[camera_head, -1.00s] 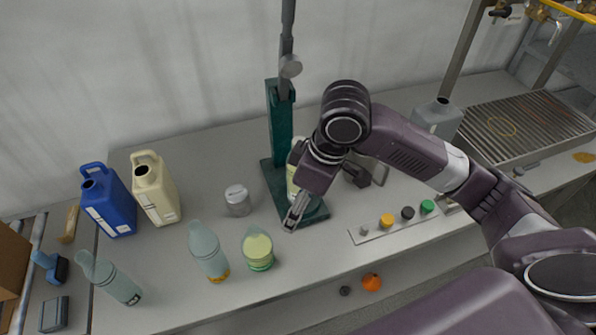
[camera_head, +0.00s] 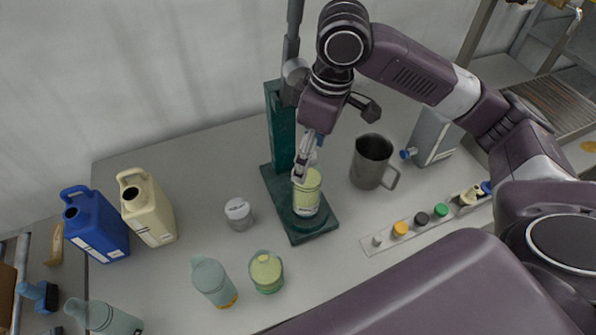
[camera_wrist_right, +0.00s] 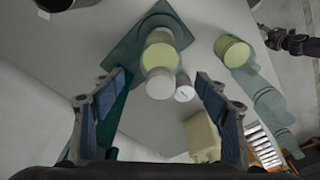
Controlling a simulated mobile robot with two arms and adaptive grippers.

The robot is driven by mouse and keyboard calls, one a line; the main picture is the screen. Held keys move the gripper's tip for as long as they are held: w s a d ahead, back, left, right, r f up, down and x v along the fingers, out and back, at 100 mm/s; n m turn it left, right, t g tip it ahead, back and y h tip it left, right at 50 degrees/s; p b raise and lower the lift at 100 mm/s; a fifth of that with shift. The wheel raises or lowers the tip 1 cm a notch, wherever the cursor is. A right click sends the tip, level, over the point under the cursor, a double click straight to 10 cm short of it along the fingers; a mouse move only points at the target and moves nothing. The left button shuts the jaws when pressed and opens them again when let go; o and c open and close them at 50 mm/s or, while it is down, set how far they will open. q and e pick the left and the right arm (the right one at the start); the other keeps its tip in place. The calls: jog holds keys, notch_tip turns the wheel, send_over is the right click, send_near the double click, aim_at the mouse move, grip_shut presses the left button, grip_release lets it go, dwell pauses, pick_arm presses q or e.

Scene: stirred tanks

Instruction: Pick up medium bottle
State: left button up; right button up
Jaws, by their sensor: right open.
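A bottle with yellow-green contents (camera_head: 307,193) stands upright on the dark green base of the stand (camera_head: 318,228). It also shows in the wrist view (camera_wrist_right: 160,50), beyond and between the fingers, its pale top (camera_wrist_right: 160,84) towards me. My right gripper (camera_head: 304,164) is over this bottle's top in the head view. In the wrist view the right gripper (camera_wrist_right: 153,100) has its two fingers wide apart, with nothing held. Whether the fingers reach beside the neck is hard to tell. A shorter yellow-green bottle (camera_head: 266,272) and a grey-blue bottle (camera_head: 213,281) stand nearer the front.
A small lidded jar (camera_head: 238,213) stands left of the base. A metal mug (camera_head: 371,161) and a grey can (camera_head: 433,137) stand right. A cap strip (camera_head: 378,248) lies in front. Cream (camera_head: 148,208) and blue (camera_head: 95,224) jugs stand left. The stand's column (camera_head: 281,125) rises behind the bottle.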

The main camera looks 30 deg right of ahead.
aim_at(307, 182)
jog(key=shift+w+f, duration=0.1)
jog(key=shift+w, duration=0.05)
jog(key=shift+w+f, duration=0.1)
jog(key=shift+f, duration=0.2)
jog(key=f, duration=0.1)
jog(key=f+p, duration=0.1)
jog(key=shift+a+f, duration=0.2)
jog(key=shift+f, duration=0.1)
notch_tip(307, 182, down, 4)
jog(key=shift+a+r+p, duration=0.15)
jog(key=shift+r+p, duration=0.05)
jog(key=shift+p, duration=0.2)
jog(key=shift+w+f, duration=0.1)
jog(key=shift+f, duration=0.2)
jog(key=c, duration=0.6)
pick_arm(q)
jog(key=shift+s+r, duration=0.7)
jog(key=shift+r, duration=0.15)
pick_arm(e)
jog(key=c, duration=1)
jog(key=shift+r, duration=0.1)
